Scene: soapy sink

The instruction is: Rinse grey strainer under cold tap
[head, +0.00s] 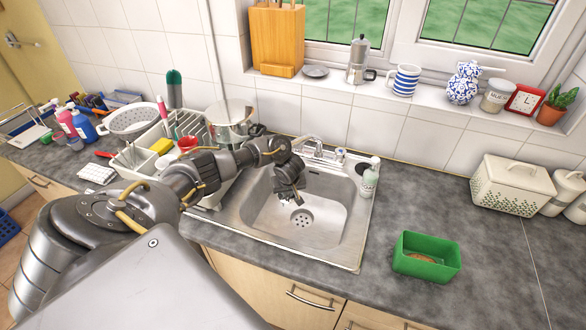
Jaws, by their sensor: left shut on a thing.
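My left gripper (289,194) reaches down into the steel sink (331,209), over the basin and left of its middle. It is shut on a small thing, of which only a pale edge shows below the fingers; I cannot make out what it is. A round grey piece with holes (301,218) lies at the drain in the basin floor, just below and right of the gripper. I cannot tell whether it is a loose strainer or the drain itself. The chrome tap (316,145) stands at the sink's back edge, behind the gripper; no running water is visible. My right gripper is not in view.
A soap bottle (370,178) stands at the sink's back right corner. A green tub (426,257) sits on the right counter. A dish rack (187,139), steel pot (230,118) and pale colander (130,119) crowd the left. The counter around the green tub is clear.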

